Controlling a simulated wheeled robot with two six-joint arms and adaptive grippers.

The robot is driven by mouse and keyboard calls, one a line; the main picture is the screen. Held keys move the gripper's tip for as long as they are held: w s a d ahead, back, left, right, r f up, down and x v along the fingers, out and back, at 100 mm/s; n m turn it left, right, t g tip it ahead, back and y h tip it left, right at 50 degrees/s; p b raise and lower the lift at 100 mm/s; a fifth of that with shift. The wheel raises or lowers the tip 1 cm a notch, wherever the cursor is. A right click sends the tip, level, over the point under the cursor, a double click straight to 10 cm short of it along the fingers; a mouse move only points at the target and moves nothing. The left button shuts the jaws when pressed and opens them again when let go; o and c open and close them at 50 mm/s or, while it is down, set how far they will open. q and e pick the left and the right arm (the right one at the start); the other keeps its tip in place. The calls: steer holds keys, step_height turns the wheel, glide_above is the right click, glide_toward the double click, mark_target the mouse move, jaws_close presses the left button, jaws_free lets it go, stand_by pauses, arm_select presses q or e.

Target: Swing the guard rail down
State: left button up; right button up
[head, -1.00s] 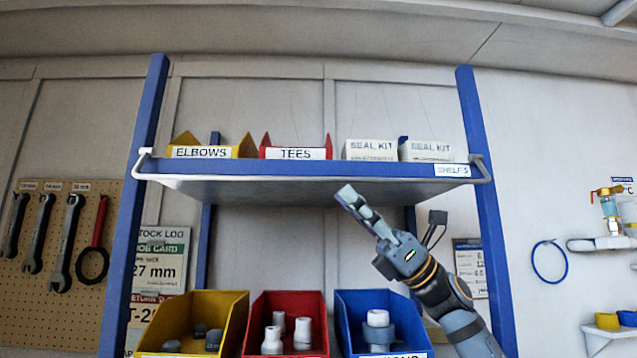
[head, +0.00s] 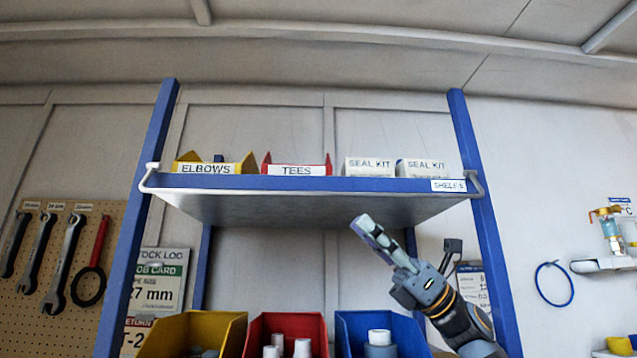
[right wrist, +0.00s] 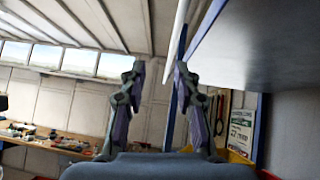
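The guard rail (head: 150,178) is a thin white bar with bent ends at the posts, running along the front edge of the blue shelf (head: 300,184). Its right end bracket shows beside the shelf label. In the right wrist view a white bar (right wrist: 178,35), seemingly the rail, runs along the shelf edge, ahead of the fingers and seen partly through their gap. My right gripper (head: 364,228) is below the shelf front, pointing up and left, apart from the rail. The right wrist view shows its fingers (right wrist: 160,72) open and empty. My left gripper is not in view.
On the shelf are an elbows bin (head: 205,168), a tees bin (head: 297,170) and two seal kit boxes (head: 369,167). Yellow (head: 215,325), red (head: 285,322) and blue bins (head: 380,325) stand below. Blue posts (head: 484,220) flank the shelf. Wrenches hang at left.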

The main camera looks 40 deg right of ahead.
step_height(320, 180, up, 10)
steer(key=shift+s, duration=0.15)
stand_by(0.5)
steer(key=shift+d+f+b, duration=0.25)
steer(key=shift+f+b, duration=0.25)
steer(key=shift+f, duration=0.1)
steer(key=s+b+v, duration=0.1)
steer(key=b+v, duration=0.4)
steer(key=v, duration=0.5)
steer(key=shift+s+f+g, duration=0.2)
steer(key=shift+s+g, duration=0.1)
steer(key=shift+s, duration=0.1)
steer(key=shift+a, duration=0.1)
